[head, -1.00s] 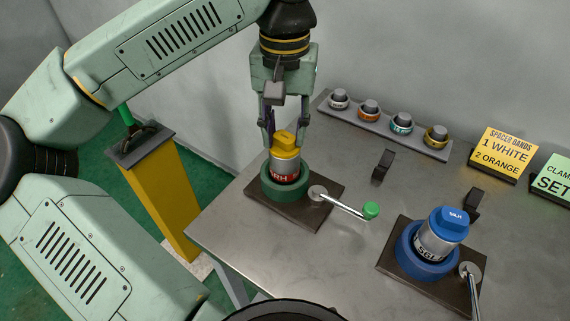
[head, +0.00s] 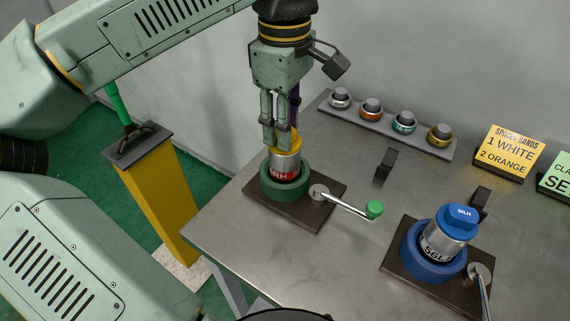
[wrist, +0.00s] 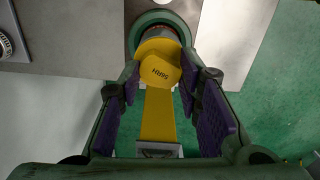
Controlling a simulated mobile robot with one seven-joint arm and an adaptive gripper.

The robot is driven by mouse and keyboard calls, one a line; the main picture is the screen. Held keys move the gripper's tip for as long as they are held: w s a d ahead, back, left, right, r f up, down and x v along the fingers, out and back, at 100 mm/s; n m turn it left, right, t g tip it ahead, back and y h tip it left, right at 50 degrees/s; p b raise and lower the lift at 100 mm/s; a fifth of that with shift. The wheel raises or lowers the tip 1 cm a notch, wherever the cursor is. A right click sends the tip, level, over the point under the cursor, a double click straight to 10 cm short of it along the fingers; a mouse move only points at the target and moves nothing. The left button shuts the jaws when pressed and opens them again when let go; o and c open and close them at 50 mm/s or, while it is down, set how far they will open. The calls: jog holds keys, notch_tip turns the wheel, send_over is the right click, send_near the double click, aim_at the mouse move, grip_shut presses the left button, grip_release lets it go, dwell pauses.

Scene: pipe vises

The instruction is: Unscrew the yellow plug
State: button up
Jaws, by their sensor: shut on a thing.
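The yellow plug (head: 294,137) sits on top of a grey cylinder with a red band (head: 285,168), upright in the green vise (head: 283,190). My gripper (head: 281,142) points down from above with its fingers around the plug's raised top, shut on it. The fingers hide much of the plug in the head view. In the wrist view the plug (wrist: 160,68) shows lettering on its top and lies between my gripper's purple pads (wrist: 160,88). I cannot tell whether the plug has risen from the cylinder.
The green-knobbed vise handle (head: 374,208) sticks out to the right. A blue vise (head: 433,270) holds another cylinder with a blue plug (head: 456,218). A rack of banded pieces (head: 388,129) and signs (head: 507,153) stand behind. A yellow post (head: 163,205) stands left of the table.

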jog(key=n, duration=0.4)
jog(key=shift+b, duration=0.4)
jog(key=n, duration=0.3)
jog(key=n+b, duration=0.1)
jog(key=n, duration=0.6)
jog(key=shift+a, duration=0.1)
jog(key=o, duration=1.1)
